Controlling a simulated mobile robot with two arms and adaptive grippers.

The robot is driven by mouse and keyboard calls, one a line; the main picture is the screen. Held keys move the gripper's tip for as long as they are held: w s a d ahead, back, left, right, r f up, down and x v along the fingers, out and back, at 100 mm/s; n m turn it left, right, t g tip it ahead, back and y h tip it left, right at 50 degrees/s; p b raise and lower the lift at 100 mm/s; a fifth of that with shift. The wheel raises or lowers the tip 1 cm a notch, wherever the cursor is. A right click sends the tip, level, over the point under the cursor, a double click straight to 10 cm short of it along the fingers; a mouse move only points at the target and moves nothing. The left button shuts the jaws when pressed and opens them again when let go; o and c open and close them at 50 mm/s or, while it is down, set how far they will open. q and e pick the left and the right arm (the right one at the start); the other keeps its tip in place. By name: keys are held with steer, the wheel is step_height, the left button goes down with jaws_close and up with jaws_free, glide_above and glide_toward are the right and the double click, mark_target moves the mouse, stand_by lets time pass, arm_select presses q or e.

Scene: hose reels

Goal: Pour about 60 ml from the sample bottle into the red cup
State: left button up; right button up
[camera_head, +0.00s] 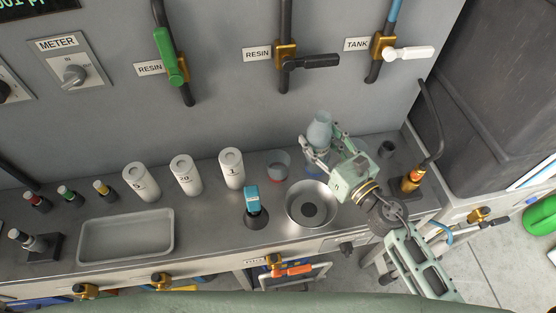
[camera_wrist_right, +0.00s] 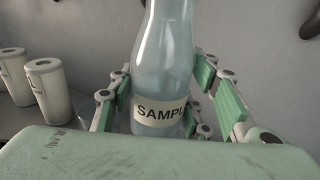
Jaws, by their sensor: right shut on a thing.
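The sample bottle (camera_head: 319,131) is pale blue and translucent, and stands about upright at the back right of the counter. My right gripper (camera_head: 318,150) is shut around it. In the right wrist view the bottle (camera_wrist_right: 163,65) fills the middle between the fingers (camera_wrist_right: 160,110), its "SAMPL…" label facing me. I cannot tell whether its base touches the counter. The red cup (camera_head: 278,168), a clear cup with red at its bottom, stands on the counter just left of the bottle. My left gripper is out of view.
A round sink bowl (camera_head: 294,204) lies in front of the cup. A teal-topped black item (camera_head: 252,203) stands left of it. White numbered canisters (camera_head: 232,168) line the left, behind a grey tray (camera_head: 92,236). A hose with a brass fitting (camera_head: 411,180) is at right.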

mark_target(310, 128)
steer(key=shift+w+a+f+n+y, duration=0.15)
steer(key=shift+w+n+y, duration=0.2)
steer(key=shift+w, duration=0.85)
steer(key=shift+w+g+y, duration=0.25)
steer(key=shift+w+g, duration=0.15)
steer(key=shift+w, duration=0.35)
steer(key=shift+n, duration=0.25)
steer(key=n+p, duration=0.2)
steer(key=r+n+p, duration=0.1)
steer(key=shift+s+a+n+p, duration=0.25)
steer(key=shift+a+n+p, duration=0.05)
steer(key=shift+a+n, duration=0.1)
steer(key=n+p, duration=0.1)
steer(key=a+n+h+p, duration=0.1)
steer(key=shift+s+n+g+p, duration=0.25)
steer(key=shift+n+g+p, duration=0.05)
steer(key=shift+g, duration=0.1)
steer(key=shift+f+n+h+p, duration=0.3)
steer(key=shift+n+p, duration=0.15)
steer(key=shift+n, duration=0.35)
steer(key=shift+w+d+f+n+h, duration=0.15)
steer(key=shift+d+f+n+h, duration=0.15)
steer(key=shift+n, duration=0.5)
steer(key=shift+w+d+f+n+h+p, duration=0.15)
steer(key=shift+f+n+h+p, duration=0.15)
steer(key=shift+n, duration=0.4)
steer(key=shift+s+d+f+n+h+p, duration=0.1)
steer(key=shift+n+h+p, duration=0.1)
steer(key=shift+n+p, duration=0.35)
